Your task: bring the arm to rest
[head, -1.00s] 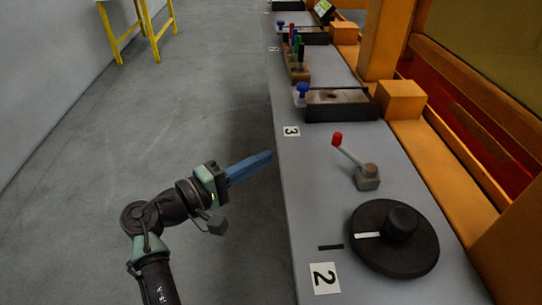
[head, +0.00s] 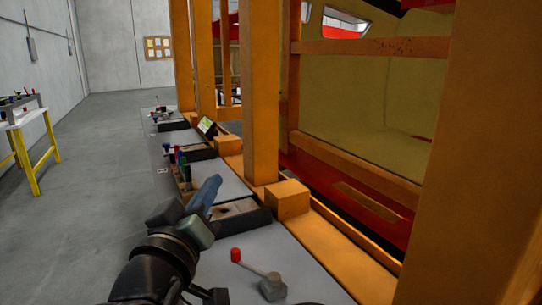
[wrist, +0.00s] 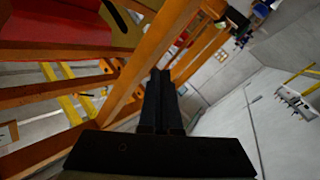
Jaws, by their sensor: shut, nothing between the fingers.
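My gripper (head: 205,194) is in the lower middle of the head view, at the end of my raised dark arm. Its blue fingers are together with nothing between them, and they point up and away. In the head view the fingers overlap the far part of the grey bench (head: 232,180). In the wrist view my gripper (wrist: 160,75) shows as two dark fingers side by side and touching. Orange posts and a grey wall lie beyond them.
A red-knobbed lever (head: 236,254) stands on the bench near my arm. Orange posts (head: 262,95) rise on the right. Open floor (head: 100,210) lies to the left, with a yellow-legged table (head: 33,160).

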